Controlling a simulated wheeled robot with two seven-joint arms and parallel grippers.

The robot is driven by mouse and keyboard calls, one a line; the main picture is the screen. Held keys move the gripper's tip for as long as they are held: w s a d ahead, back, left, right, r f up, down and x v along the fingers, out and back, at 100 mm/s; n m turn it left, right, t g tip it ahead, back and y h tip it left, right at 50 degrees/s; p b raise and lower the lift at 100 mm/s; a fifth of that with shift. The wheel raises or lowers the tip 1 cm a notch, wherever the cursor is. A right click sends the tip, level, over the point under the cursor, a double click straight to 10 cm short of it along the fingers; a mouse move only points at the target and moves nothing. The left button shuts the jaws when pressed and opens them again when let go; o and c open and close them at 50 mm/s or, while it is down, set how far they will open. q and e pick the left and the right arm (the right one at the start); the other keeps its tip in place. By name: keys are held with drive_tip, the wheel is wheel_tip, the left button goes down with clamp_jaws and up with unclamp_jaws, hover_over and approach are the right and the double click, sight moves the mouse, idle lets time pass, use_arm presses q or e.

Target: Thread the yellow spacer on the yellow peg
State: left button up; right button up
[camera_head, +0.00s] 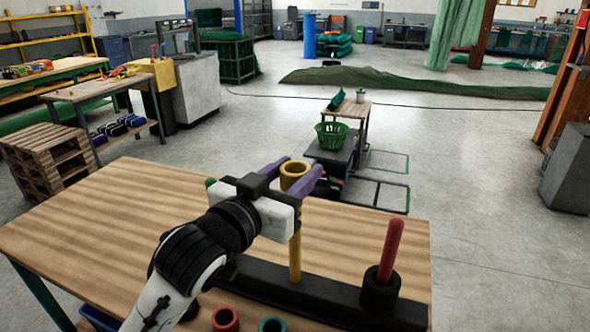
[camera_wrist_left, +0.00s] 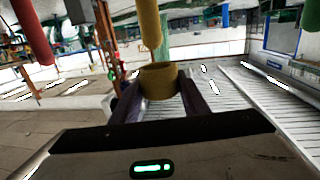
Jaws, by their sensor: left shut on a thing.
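My left gripper (camera_head: 293,173) is shut on the yellow spacer (camera_head: 294,184), a short thick ring, held above the table with its hole facing up in the head view. The yellow peg (camera_head: 295,256) stands upright from the black base bar (camera_head: 310,300) right below the spacer; its top is hidden behind the spacer and fingers. In the left wrist view the spacer (camera_wrist_left: 158,78) sits between both fingers, and the peg's end (camera_wrist_left: 150,25) is close to it, roughly in line. My right gripper is not in view.
A red peg (camera_head: 392,245) with a black ring (camera_head: 380,291) at its foot stands right of the yellow peg. A red ring (camera_head: 225,319) and a teal ring (camera_head: 272,325) lie at the front. The wooden tabletop (camera_head: 130,215) is clear at left.

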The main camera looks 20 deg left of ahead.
use_arm(q)
drive_tip(key=shift+f+b, duration=0.55)
drive_tip(key=shift+f, duration=0.15)
drive_tip(key=shift+f+b, duration=0.8)
drive_tip(key=shift+f, duration=0.9)
drive_tip(key=o, duration=1.1)
drive_tip(key=shift+o, duration=0.2)
drive_tip(key=shift+s+f, duration=0.1)
drive_tip(key=p+v, duration=0.5)
drive_tip(key=v, duration=0.5)
drive_tip(key=shift+p, duration=0.3)
